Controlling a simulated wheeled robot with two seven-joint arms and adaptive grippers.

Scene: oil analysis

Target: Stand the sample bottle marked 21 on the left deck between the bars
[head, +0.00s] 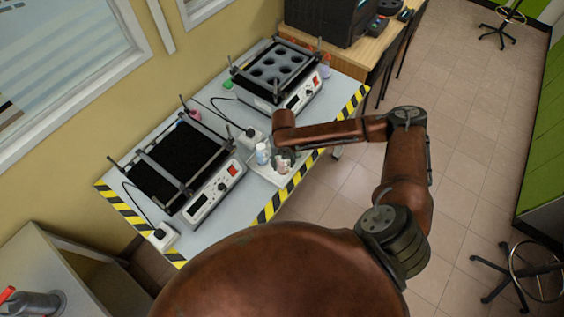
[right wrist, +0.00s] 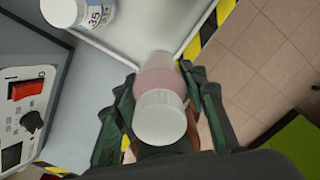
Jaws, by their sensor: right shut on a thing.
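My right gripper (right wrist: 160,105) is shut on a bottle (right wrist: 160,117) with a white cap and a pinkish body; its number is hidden. In the head view, the right gripper (head: 287,156) is over the small pale tray (head: 262,174), partly hidden by my arm. I cannot tell whether the held bottle touches the tray. A white bottle marked 35 (right wrist: 92,14) stands beside it in the tray. The left deck (head: 172,165) is a black platform with metal bars across it, on a shaker with a front panel (head: 215,192). No bottle shows on it. My left gripper is out of view.
A second shaker with a round-holed rack (head: 277,68) stands behind to the right. A pink-topped bottle (head: 192,113) and a green item (head: 228,85) lie near the wall. Power cables and white boxes (head: 163,236) sit on the table. Yellow-black tape (head: 268,208) marks its edge.

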